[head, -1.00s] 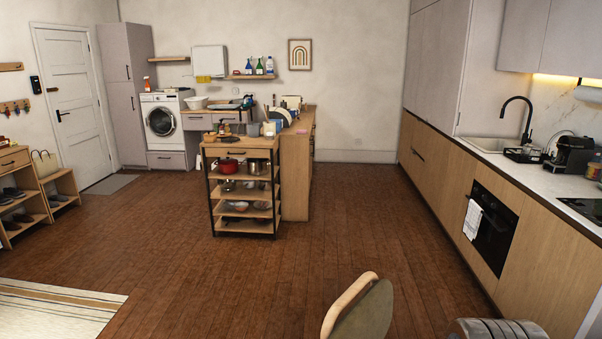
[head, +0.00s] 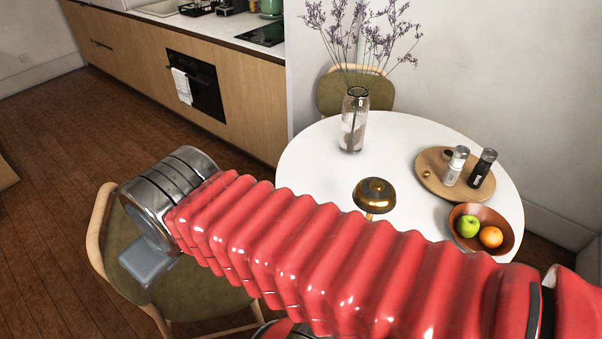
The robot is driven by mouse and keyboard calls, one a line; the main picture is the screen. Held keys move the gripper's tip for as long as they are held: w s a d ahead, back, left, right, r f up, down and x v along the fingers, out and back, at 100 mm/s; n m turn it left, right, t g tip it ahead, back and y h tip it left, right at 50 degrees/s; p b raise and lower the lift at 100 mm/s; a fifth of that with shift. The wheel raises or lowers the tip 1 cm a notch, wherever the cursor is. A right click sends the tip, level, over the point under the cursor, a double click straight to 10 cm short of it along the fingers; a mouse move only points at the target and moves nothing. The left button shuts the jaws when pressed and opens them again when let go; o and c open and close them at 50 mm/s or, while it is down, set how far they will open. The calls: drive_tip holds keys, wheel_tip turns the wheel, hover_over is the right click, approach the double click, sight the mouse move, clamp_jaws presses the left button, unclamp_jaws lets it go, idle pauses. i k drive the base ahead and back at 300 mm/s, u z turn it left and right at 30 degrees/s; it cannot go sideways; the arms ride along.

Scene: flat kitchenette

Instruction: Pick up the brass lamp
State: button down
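The brass lamp (head: 374,193) stands upright on the round white table (head: 300,165), near the table's middle. It has a shiny dome-shaped shade, and a short piece of its stem shows below. My red ribbed arm crosses in front of the table and hides the lamp's lower part and base. Nothing is seen touching the lamp's shade.
A glass vase (head: 353,125) with purple sprigs stands behind the lamp. To its right are a wooden board (head: 430,165) with two shakers and a brown bowl (head: 512,238) of fruit. Chairs stand behind (head: 385,95) and at the left (head: 97,235). Kitchen counters (head: 235,95) run behind.

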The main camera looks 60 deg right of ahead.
sight(372, 201)
drive_tip(key=z, duration=1.25)
drive_tip(key=k, duration=0.7)
drive_tip(key=z, duration=1)
drive_tip(key=i, duration=0.5)
drive_tip(key=u, duration=0.05)
